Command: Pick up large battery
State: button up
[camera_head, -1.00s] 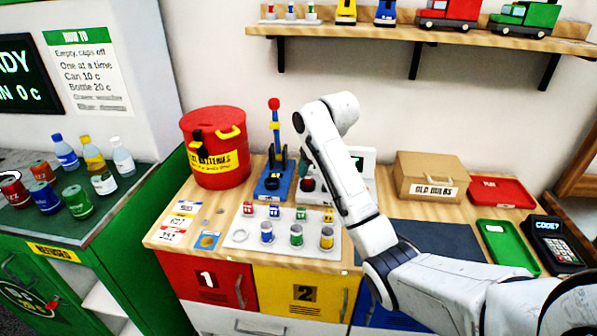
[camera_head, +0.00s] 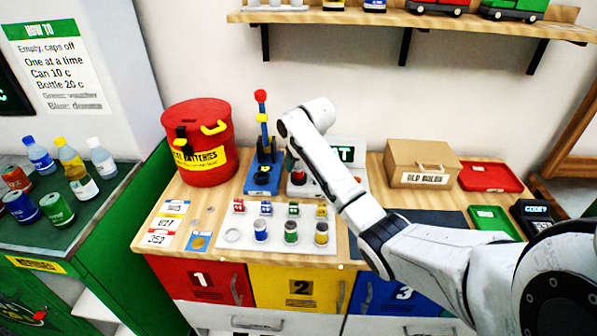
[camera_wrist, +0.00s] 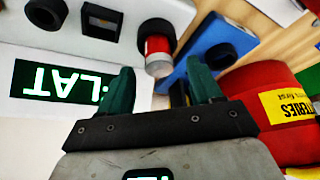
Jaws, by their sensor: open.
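A large red cylinder with a grey end and a dark cap, which looks like a large battery (camera_wrist: 158,52), stands at the white tester (camera_wrist: 60,50), whose lit display reads "LAT", partly covered. My gripper (camera_wrist: 160,86) is open and empty. In the wrist view its green fingers are apart, with the red cylinder beyond them; they do not touch it. In the head view my arm hides most of the tester. Large blue (camera_head: 261,230), green (camera_head: 291,232) and yellow (camera_head: 321,233) cells stand on the white tray (camera_head: 250,247), beside an empty ring at its left.
A red batteries bin (camera_head: 197,140) and a blue stand with a red-knobbed lever (camera_head: 262,178) are left of the tester. A cardboard box (camera_head: 421,160), red tray (camera_head: 490,176) and green tray (camera_head: 495,222) are to the right. A shelf (camera_head: 400,20) hangs above.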

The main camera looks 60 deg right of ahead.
jog(key=shift+x, duration=1.25)
jog(key=shift+c, duration=0.3)
grip_shut()
